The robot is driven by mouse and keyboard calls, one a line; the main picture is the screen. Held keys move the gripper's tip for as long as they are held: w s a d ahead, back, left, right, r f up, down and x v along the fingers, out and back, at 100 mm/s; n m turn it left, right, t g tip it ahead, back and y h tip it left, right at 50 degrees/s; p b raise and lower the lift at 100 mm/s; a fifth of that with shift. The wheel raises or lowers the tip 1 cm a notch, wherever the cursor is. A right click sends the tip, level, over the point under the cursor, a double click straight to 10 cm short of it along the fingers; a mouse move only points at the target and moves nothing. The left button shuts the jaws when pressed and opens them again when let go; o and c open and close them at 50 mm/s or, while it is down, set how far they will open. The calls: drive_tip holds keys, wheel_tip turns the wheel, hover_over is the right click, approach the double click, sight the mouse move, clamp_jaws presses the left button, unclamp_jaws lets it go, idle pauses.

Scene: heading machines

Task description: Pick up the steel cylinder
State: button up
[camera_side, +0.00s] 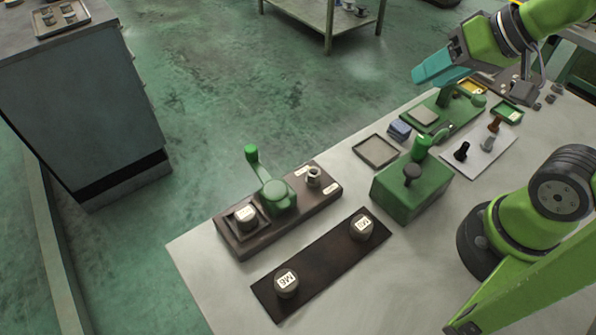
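My gripper (436,70) has teal fingers and is at the upper right, above the far end of the table, well away from the metal cylinders. I cannot tell whether its fingers are apart. Two short grey metal cylinders with white labels stand on a dark strip: one at the near end (287,284) and one at the far end (361,228). A third labelled grey cylinder (246,219) stands on the square plate of a brown base. A smaller metal piece (314,177) stands at that base's right end. I cannot tell which is the steel cylinder.
A green lever device (274,193) rises from the brown base (240,247). A green block with a knob (408,193) stands mid-table. An empty square tray (377,151), a blue stack (399,131) and a white board (484,160) with small tools lie farther back.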

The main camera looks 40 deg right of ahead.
drive_tip(key=o, duration=0.5)
drive_tip(key=n+g+h, duration=0.2)
drive_tip(key=n+g, duration=0.5)
drive_tip(key=n, duration=0.2)
hover_over(245, 212)
drive_tip(key=f, duration=1.3)
drive_tip(key=shift+s+a+f, duration=0.2)
drive_tip(key=shift+s+f, duration=0.05)
drive_tip(key=shift+f, duration=0.15)
drive_tip(key=shift+w+d+f, duration=0.1)
drive_tip(key=shift+f, duration=1.4)
drive_tip(key=shift+w+d+f, duration=0.1)
drive_tip(key=shift+f, duration=1.35)
